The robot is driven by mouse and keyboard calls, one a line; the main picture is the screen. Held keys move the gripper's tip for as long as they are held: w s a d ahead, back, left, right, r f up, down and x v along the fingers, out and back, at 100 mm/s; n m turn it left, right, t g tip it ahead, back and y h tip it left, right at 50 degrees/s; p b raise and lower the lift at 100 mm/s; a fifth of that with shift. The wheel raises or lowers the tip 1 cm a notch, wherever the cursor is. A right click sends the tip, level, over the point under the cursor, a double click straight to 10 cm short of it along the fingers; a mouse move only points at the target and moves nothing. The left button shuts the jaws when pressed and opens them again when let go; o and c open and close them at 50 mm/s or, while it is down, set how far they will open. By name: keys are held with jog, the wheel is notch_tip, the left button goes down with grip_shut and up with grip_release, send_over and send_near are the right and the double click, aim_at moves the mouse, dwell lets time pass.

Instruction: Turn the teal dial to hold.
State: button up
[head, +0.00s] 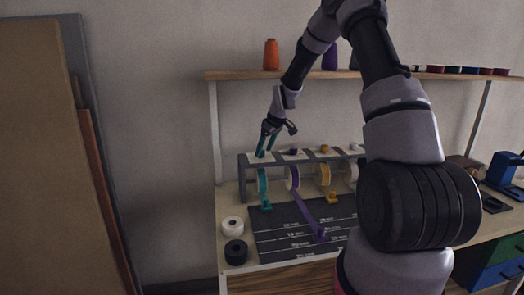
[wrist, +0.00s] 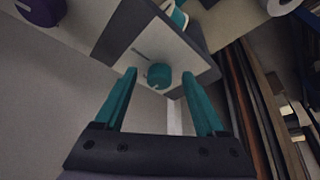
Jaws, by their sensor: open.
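The teal dial (wrist: 158,77) sits on a pale plate (wrist: 186,62) with faint marks in the wrist view. Its setting is too small to read. My gripper (wrist: 160,74) is open, its teal fingers pointing at the dial, with the dial between the fingertips in the picture. I cannot tell whether they touch it. In the head view my gripper (head: 265,145) is over the left end of the ribbon rack (head: 243,170), and the teal dial is hidden there or too small to make out.
A purple dial (head: 293,151) and a mustard dial (head: 324,149) stand farther right on the rack. Teal ribbon (head: 263,186) and purple ribbon (head: 292,178) hang below. White and black rolls stand left of the dark mat (head: 280,238). A shelf (head: 240,75) with spools is above.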

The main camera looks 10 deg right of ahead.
jog(key=shift+w+a, duration=0.4)
jog(key=shift+w, duration=0.1)
jog(key=shift+w+f, duration=0.1)
jog(key=shift+f, duration=0.5)
jog(key=shift+a, duration=0.1)
grip_shut()
